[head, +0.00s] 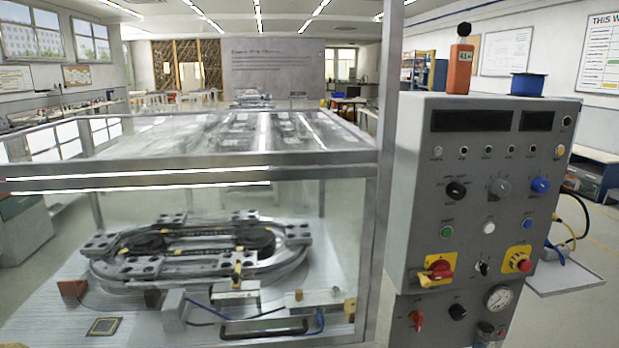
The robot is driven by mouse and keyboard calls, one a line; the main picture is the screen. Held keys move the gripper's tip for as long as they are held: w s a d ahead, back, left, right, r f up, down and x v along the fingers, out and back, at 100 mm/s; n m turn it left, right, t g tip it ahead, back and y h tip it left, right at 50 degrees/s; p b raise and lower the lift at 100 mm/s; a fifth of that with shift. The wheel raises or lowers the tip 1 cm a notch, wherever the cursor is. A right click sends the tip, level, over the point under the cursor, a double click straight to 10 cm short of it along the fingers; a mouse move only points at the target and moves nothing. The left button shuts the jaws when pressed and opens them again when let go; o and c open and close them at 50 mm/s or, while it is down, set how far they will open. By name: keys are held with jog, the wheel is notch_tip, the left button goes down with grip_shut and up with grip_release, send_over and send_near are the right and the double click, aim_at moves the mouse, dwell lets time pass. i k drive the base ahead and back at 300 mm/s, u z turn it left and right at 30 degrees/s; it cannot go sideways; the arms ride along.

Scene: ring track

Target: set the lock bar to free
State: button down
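A grey control panel (475,215) stands at the right, with several knobs, buttons and switches. A red handle on a yellow plate (436,272) sits at its lower left, and a smaller red handle (416,321) is below it. A ring track (200,250) lies inside a clear case at the left. A dark bar-shaped handle (263,328) shows at the case's lower front. I cannot tell which part is the lock bar or how it is set; labels are too small to read. My gripper is not in view.
The case's metal frame (190,173) and upright post (386,150) stand left of the panel. An orange device (460,69) and a blue spool (527,85) sit on the panel top. A red emergency button (523,265) and gauge (499,298) are low on it. Floor shows at right.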

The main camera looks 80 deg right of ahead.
aim_at(424, 281)
jog(key=k, duration=0.2)
jog(key=u, duration=1.1)
jog(key=i, duration=0.85)
jog(key=z, duration=4.9)
jog(key=i, duration=0.5)
